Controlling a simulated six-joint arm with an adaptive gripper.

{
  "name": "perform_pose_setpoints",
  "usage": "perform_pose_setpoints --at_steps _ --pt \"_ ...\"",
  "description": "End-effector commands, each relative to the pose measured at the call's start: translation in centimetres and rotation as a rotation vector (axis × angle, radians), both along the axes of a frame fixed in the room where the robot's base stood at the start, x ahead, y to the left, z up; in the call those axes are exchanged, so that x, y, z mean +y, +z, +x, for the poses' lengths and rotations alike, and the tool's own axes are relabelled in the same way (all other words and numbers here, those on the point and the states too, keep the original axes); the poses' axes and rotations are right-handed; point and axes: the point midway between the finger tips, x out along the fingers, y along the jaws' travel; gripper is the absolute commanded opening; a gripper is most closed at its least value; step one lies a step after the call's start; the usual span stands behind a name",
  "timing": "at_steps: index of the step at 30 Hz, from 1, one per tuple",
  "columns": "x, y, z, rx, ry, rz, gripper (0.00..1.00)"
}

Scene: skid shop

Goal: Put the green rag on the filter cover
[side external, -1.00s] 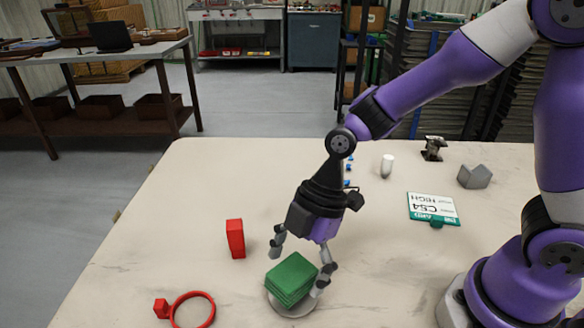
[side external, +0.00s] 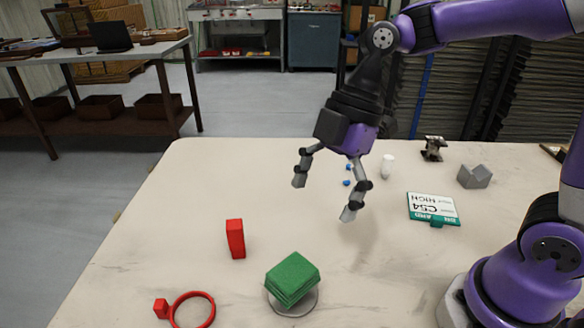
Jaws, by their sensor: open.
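The green rag (side external: 292,277) is a folded, layered square near the front of the table. It rests on a round grey disc (side external: 294,309), which looks like the filter cover; only the disc's near rim shows beneath the rag. My gripper (side external: 324,200) is open and empty. It hangs well above the table, up and to the right of the rag, with its fingers apart and pointing down, touching nothing.
A red block (side external: 235,239) stands left of the rag, and a red ring (side external: 192,310) lies at front left. A white-and-green sign (side external: 433,208), grey block (side external: 474,176), white cylinder (side external: 387,166) and dark metal part (side external: 433,148) are at right. The table's left middle is clear.

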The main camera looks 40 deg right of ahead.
Motion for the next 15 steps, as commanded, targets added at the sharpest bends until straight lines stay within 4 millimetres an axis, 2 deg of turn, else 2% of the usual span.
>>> perform_pose_setpoints --at_steps 2,5,10,12,15 --pt "-0.8 0.7 -0.3 -0.006 -0.138 -0.02 0.94" --pt "-2.8 1.4 -1.0 -0.017 -0.476 -0.043 0.94" --pt "-7.3 1.9 -2.8 -0.051 -1.108 -0.004 0.94" --pt "-8.9 1.9 -3.5 -0.065 -1.301 0.03 0.94" --pt "-10.3 1.8 -4.2 -0.077 -1.471 0.068 0.94"
